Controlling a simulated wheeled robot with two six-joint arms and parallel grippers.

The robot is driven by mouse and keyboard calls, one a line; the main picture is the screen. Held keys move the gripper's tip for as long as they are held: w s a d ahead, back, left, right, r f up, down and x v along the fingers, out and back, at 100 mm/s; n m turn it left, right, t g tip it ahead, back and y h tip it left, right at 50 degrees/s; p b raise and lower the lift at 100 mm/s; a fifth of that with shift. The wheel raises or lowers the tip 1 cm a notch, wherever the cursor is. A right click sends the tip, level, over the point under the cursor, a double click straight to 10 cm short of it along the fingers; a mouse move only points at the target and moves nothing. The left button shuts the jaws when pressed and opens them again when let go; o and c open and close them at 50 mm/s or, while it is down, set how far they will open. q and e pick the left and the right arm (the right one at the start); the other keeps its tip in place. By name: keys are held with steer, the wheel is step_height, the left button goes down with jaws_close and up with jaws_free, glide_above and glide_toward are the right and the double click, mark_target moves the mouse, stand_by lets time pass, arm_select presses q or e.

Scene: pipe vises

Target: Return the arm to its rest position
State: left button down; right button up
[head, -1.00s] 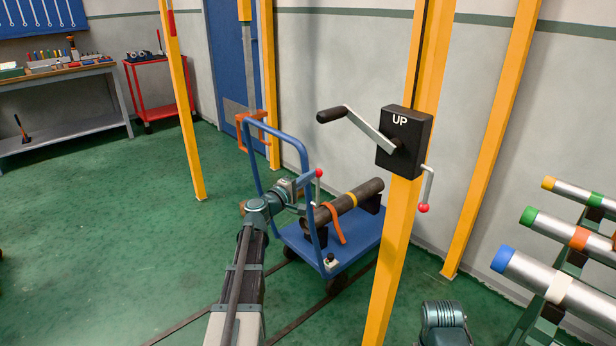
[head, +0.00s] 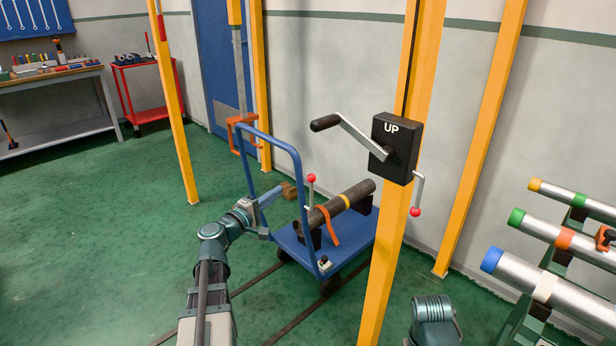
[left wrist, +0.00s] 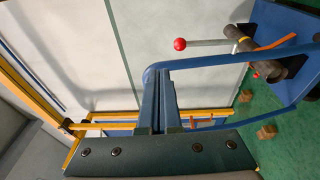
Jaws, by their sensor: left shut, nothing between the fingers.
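My left arm reaches up from the bottom of the head view. My left gripper (head: 279,191) is shut and empty, beside the blue push handle of the cart (head: 349,245). I cannot tell whether it touches the handle. In the left wrist view the closed fingers (left wrist: 163,85) show with nothing between them, and the cart's blue handle (left wrist: 215,62) passes behind them. Part of my right arm shows at the bottom right of the head view; its gripper is not in view.
A dark pipe (head: 340,205) with an orange strap lies on the cart beside a red-knobbed lever (head: 311,179). A yellow post (head: 388,250) carries a black crank box marked UP (head: 394,148). A pipe rack (head: 545,260) stands at right. The green floor at left is open.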

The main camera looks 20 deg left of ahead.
arm_select(q)
steer(key=d+m+g+h+p, duration=0.55)
steer(key=d+m+p, duration=0.2)
steer(key=d, duration=1.15)
steer(key=s+d+f+m+g+y+p, duration=0.1)
steer(key=s+d+m+g+p, duration=0.25)
steer(key=d, duration=0.35)
steer(key=s+d+m+g+y+p, duration=0.1)
steer(key=s+d+m+g+p, duration=0.2)
steer(key=s+d+g+p, duration=0.3)
steer(key=s+d+r+m+g+y+p, duration=0.1)
steer(key=s+r+m+y+p, duration=0.1)
steer(key=s+y+p, duration=0.2)
steer(key=s+d+r+m+g+y+p, duration=0.1)
steer(key=s+r+m+g+y+p, duration=0.1)
steer(key=s, duration=0.6)
steer(key=m+y+p, duration=0.1)
steer(key=y+p, duration=0.1)
steer(key=p, duration=0.1)
steer(key=shift+s+d+m+y, duration=0.3)
steer(key=shift+s+d+y, duration=0.05)
steer(key=shift+s, duration=0.05)
